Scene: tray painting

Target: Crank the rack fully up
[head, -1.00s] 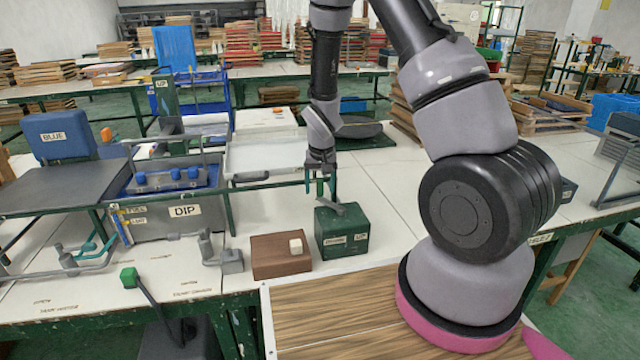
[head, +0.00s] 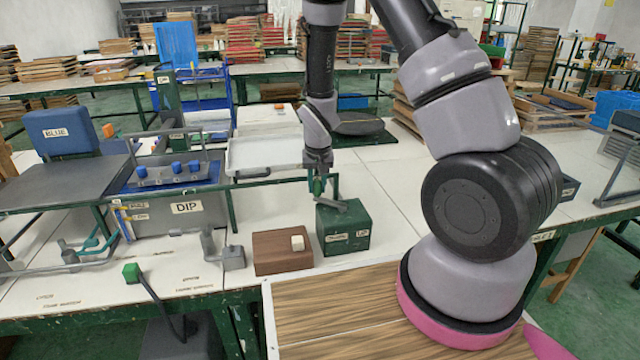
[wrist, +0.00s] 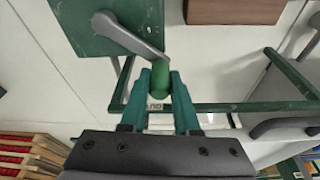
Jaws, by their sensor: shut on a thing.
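The green crank box (head: 343,230) stands on the table right of the brown block. Its grey crank arm (wrist: 125,33) ends in a green handle (wrist: 160,80). My gripper (wrist: 158,92) is shut on that handle, with a finger on each side; in the head view my gripper (head: 318,185) is just above the box's back left. The grey rack (head: 160,177) with blue knobs (head: 178,168) hangs over the blue-filled DIP tank (head: 170,222), its plate showing above the blue surface. My fingers partly hide the handle in the head view.
A brown block (head: 282,252) with a small pale cube sits left of the crank box. A green frame post and rail (wrist: 240,106) pass close to my gripper. A white tray (head: 265,155) lies behind. The table right of the box is clear.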

